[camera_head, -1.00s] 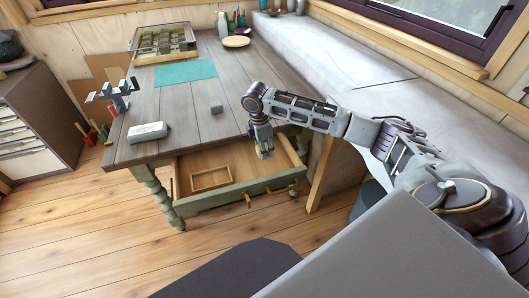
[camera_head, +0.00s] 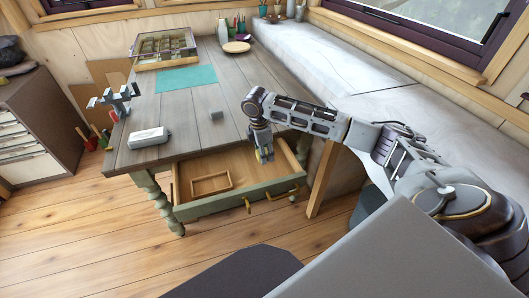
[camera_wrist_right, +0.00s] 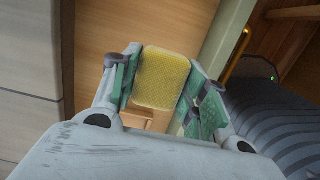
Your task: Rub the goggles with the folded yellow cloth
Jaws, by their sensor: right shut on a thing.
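The folded yellow cloth (camera_wrist_right: 162,78) is a small textured pad between the two green-lined fingers of my right gripper (camera_wrist_right: 165,85) in the right wrist view. In the head view my right gripper (camera_head: 264,156) points down over the right part of the open drawer (camera_head: 237,171), shut on the cloth, of which only a little yellow shows. I cannot make out the goggles in either view. My left gripper is not in view.
The drawer holds a small wooden tray (camera_head: 211,183).

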